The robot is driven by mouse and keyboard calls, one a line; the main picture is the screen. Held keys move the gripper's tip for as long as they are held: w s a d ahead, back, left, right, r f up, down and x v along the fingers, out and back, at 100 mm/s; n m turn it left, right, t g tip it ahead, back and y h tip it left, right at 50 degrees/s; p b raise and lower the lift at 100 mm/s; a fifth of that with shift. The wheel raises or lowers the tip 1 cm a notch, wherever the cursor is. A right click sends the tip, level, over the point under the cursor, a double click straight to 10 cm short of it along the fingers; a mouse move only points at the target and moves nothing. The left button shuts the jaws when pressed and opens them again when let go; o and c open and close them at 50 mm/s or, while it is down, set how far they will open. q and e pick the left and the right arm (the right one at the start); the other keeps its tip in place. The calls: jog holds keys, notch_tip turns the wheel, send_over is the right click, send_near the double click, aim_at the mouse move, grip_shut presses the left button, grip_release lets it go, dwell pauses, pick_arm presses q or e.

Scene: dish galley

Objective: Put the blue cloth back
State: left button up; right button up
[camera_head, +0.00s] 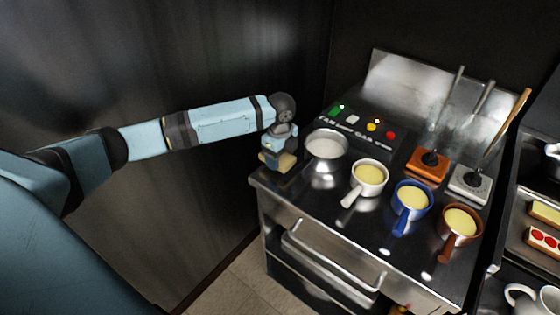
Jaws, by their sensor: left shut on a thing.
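My left gripper (278,152) is low over the back left corner of the steel counter, left of the metal bowl. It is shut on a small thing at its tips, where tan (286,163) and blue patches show. The thing is too small and too much hidden by the gripper to tell whether it is the blue cloth. I cannot tell whether it touches the counter. No other blue cloth is plain to see. My right gripper is not in view.
The steel counter (318,205) holds a metal bowl (327,146) and white (370,174), blue (411,196) and brown (460,221) pans with yellow contents. Behind stand orange (427,165) and grey (468,185) holders with upright utensils. A shelf rack is at right, a dark wall at left.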

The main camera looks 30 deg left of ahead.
pick_arm(q)
notch_tip(320, 180, down, 2)
jog(key=shift+f, duration=0.15)
jog(key=shift+f, duration=0.15)
jog(key=o, duration=0.9)
jog(key=shift+c, duration=0.2)
jog(key=shift+r, duration=0.45)
notch_tip(320, 180, up, 12)
jog(key=shift+f+b, duration=0.25)
jog(key=shift+b, duration=0.05)
